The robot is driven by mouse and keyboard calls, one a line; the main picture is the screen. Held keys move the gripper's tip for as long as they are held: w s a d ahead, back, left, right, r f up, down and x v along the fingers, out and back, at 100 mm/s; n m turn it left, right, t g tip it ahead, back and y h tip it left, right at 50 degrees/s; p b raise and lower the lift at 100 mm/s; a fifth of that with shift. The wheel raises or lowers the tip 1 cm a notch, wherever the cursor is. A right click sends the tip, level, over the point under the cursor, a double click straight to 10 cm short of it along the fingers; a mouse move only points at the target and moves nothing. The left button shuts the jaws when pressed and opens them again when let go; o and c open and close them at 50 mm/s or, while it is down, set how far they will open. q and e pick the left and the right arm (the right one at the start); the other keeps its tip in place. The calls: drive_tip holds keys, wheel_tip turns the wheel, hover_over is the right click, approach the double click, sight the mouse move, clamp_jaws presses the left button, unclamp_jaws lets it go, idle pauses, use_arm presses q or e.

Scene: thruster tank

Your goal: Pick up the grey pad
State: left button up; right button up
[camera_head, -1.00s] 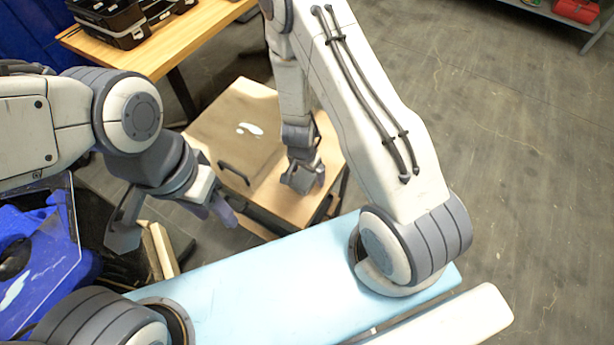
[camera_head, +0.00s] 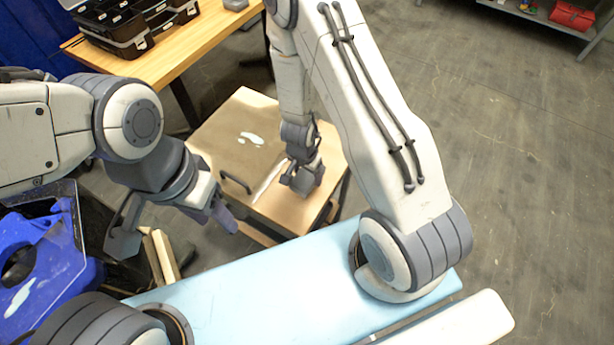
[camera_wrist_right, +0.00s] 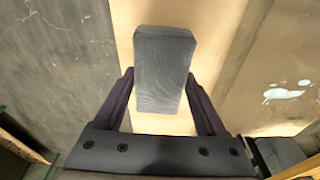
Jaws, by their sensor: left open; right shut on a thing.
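The grey pad (camera_wrist_right: 162,65) is a ribbed block in the right wrist view. It sits between the two dark fingers of my right gripper (camera_wrist_right: 160,88), which is shut on it. In the head view my right gripper (camera_head: 303,178) points down over the right part of the low wooden table (camera_head: 325,155). The pad cannot be made out clearly there. My left gripper (camera_head: 222,214) is open, left of the low table and above the floor, with nothing visible between its fingers.
A brown panel (camera_head: 222,140) with a dark handle (camera_head: 235,182) and a white mark lies on the low table. A higher table (camera_head: 190,50) with black cases (camera_head: 135,22) stands behind. A blue object (camera_head: 40,255) sits at left.

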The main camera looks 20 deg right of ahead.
drive_tip(key=s+d+r+p, duration=0.3)
drive_tip(key=s+d+r, duration=0.3)
drive_tip(key=d, duration=0.3)
drive_tip(key=shift+s+r, duration=0.3)
drive_tip(key=shift+s, duration=0.3)
drive_tip(key=shift+d, duration=0.1)
